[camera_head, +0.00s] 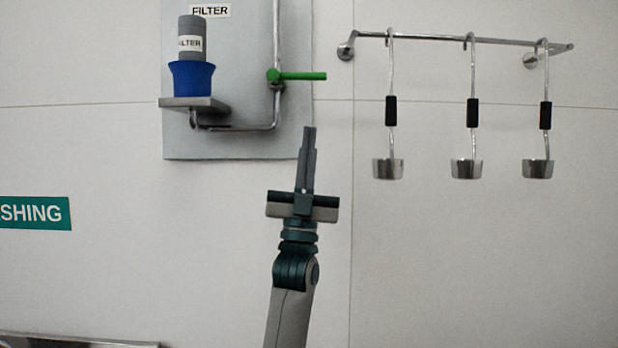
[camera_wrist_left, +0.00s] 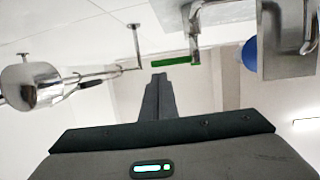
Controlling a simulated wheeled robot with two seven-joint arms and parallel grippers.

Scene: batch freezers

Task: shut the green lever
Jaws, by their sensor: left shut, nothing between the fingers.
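The green lever (camera_head: 302,76) sits on the vertical metal pipe (camera_head: 276,40) of the filter panel on the wall. It lies level and points to the right, across the pipe. In the left wrist view the green lever (camera_wrist_left: 172,61) shows just past the fingertips. My left gripper (camera_head: 309,130) is shut and empty, pointing up, below the lever in the head view with a gap between them. Its closed fingers also show in the left wrist view (camera_wrist_left: 158,78). My right gripper is in neither view.
A grey filter canister in a blue cup (camera_head: 191,79) stands on a small shelf left of the pipe. Several ladle-like tools, such as the nearest ladle (camera_head: 388,168), hang from a wall rail (camera_head: 450,39) to the right.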

